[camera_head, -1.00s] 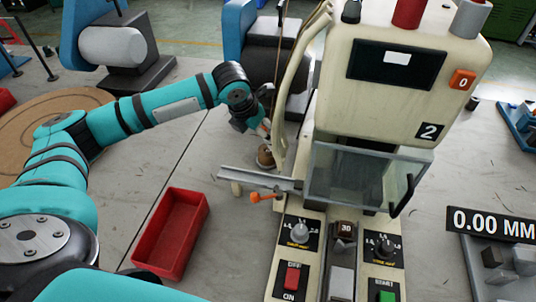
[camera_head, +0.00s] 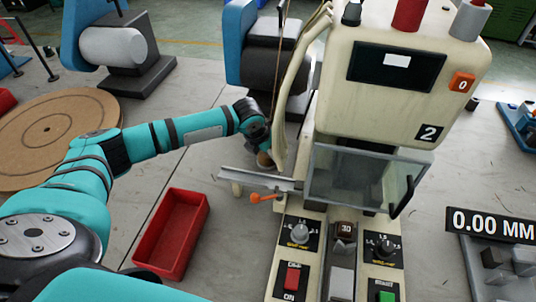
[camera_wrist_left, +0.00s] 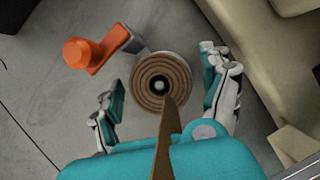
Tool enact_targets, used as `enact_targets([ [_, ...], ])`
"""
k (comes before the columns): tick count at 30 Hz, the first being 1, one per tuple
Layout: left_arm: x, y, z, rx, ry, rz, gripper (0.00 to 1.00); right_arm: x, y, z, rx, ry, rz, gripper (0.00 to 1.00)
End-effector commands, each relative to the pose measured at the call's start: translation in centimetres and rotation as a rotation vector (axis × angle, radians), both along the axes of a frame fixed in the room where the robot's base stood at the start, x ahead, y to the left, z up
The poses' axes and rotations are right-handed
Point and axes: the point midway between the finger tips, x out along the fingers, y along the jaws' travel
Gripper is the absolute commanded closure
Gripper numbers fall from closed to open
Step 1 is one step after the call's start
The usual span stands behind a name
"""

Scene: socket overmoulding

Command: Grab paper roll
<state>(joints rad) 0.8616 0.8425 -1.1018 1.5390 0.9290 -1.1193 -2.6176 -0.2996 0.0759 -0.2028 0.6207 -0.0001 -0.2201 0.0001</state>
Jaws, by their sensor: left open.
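The paper roll is a small brown coil (camera_wrist_left: 159,84) with a dark centre hole, seen from above in the left wrist view. It sits on a pale round support, and a brown strip runs from it toward the camera. In the head view, only a small brown part (camera_head: 264,160) shows below my wrist. My left gripper (camera_wrist_left: 163,82) is open, with one finger on each side of the roll and visible gaps between fingers and roll. In the head view, my left gripper is mostly hidden beside the machine. My right gripper is out of view.
The cream machine (camera_head: 390,120) stands close on the right of my left gripper. An orange lever (camera_wrist_left: 88,55) is near the roll; it shows in the head view (camera_head: 263,197) below a metal rail (camera_head: 252,179). A red tray (camera_head: 178,235) lies in front.

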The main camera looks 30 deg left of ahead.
Motion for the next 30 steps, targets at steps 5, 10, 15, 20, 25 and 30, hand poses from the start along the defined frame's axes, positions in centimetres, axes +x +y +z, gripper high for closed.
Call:
enact_targets([
  [5, 0.0, 0.0, 0.0, 0.000, 0.001, 0.000, 0.30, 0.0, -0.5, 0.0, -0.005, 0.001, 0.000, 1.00],
  [10, 0.0, 0.0, 0.0, 0.001, 0.001, 0.000, 0.53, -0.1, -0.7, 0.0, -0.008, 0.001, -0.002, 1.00],
  [15, 0.0, 0.0, 0.0, 0.001, 0.001, 0.000, 0.75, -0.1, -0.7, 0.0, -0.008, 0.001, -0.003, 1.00],
  [20, 0.0, 0.0, 0.1, 0.001, 0.000, 0.001, 0.81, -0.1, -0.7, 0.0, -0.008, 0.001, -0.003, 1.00],
  [25, 0.0, 0.1, 0.5, 0.000, -0.001, 0.001, 0.81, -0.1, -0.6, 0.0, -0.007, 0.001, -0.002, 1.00],
  [30, 0.1, 0.0, 3.2, 0.000, -0.005, 0.000, 0.81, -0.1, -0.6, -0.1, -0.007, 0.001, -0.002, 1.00],
])
